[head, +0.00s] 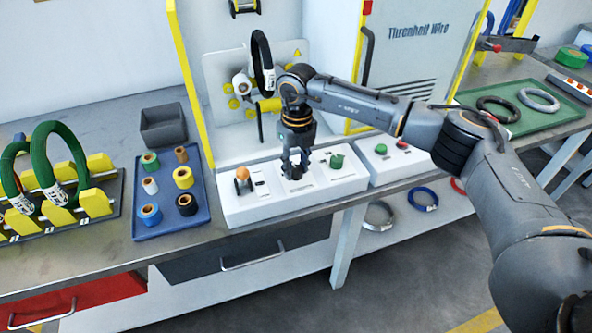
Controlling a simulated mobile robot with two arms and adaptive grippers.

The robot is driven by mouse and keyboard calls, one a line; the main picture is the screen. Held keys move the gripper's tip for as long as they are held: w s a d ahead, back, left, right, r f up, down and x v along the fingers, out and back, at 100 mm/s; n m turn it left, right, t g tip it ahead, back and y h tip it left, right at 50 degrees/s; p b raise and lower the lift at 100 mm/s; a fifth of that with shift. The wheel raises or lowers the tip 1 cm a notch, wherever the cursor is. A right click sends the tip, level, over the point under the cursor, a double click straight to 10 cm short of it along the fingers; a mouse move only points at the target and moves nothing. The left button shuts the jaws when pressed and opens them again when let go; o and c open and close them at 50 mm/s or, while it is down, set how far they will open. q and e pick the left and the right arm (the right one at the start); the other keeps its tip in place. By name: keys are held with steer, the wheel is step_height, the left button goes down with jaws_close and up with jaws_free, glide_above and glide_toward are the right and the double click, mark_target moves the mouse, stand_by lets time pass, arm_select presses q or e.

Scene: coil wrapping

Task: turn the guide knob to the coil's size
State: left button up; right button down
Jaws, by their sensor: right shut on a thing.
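My right gripper (295,168) points down at the middle of the white control panel (267,208) and is shut on the dark middle knob there, taken to be the guide knob. The fingers hide most of that knob, so its setting cannot be read. My left gripper is not in view.
A blue tray (152,228) with several tape rolls lies left of the panel, and a grey bin (163,126) stands behind it. Green coils (43,175) stand in a yellow rack at far left. A second panel (392,160) with red and green buttons is at right.

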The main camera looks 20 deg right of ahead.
mark_target(296, 168)
steer(key=n+b, duration=0.2)
steer(key=n, duration=0.2)
steer(key=shift+n, duration=0.4)
stand_by(0.4)
steer(key=c, duration=1)
jaws_free()
step_height(296, 168, up, 12)
steer(key=shift+w+r, duration=0.1)
